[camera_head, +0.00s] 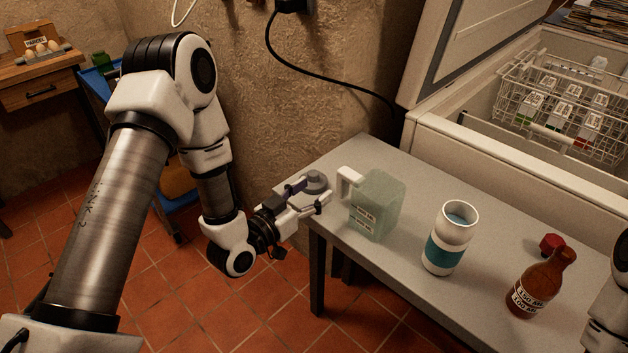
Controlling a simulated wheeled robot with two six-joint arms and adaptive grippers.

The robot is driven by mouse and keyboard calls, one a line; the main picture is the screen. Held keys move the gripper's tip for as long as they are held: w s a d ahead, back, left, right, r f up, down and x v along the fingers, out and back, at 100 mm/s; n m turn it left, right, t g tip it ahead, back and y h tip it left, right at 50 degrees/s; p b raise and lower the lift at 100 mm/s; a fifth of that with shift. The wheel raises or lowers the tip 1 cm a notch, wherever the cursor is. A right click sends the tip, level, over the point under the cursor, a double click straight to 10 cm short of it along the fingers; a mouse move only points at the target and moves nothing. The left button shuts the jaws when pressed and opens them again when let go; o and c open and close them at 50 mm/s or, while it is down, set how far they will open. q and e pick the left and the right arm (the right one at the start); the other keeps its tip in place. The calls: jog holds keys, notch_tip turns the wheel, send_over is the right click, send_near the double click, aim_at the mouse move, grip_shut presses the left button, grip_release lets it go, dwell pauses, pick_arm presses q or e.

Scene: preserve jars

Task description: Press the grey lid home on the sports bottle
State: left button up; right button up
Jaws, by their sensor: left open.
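The sports bottle (450,238) stands upright on the grey table, white with a teal band. Its top is uncovered and shows a bluish inside. The grey lid (315,179) is a small round piece with a raised knob near the table's left end. My left gripper (313,194) is open at the lid, with its fingers close about it. The fingers partly hide the lid, and I cannot tell whether they touch it. My right gripper is out of view; only part of my right arm shows at the right edge.
A translucent green jug (378,206) with a white handle stands between the lid and the bottle. A brown bottle (540,284) and a red cap (551,244) are to the right on the table (405,280). An open chest freezer (480,150) with a wire basket is behind.

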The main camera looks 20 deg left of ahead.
aim_at(311, 178)
pick_arm(q)
jog(key=a+n+y, duration=0.1)
jog(key=w+a+f+n+y, duration=0.1)
jog(key=y, duration=0.1)
jog(key=a+n+y+b, duration=0.1)
jog(key=a, duration=0.1)
jog(key=shift+w+f+y, duration=0.3)
jog(key=shift+f+y, duration=0.1)
jog(key=shift+w+f+n+y+b, duration=0.1)
jog(key=shift+f+n+y+b, duration=0.3)
jog(key=shift+y, duration=0.4)
jog(key=shift+w+d+f, duration=0.25)
jog(key=shift+d, duration=0.35)
jog(key=shift+m, duration=0.3)
jog(key=w, duration=0.5)
jog(key=w+a, duration=0.1)
jog(key=w, duration=0.1)
jog(key=shift+w+f+p, duration=0.2)
jog(key=shift+f+p, duration=0.1)
jog(key=c, duration=1)
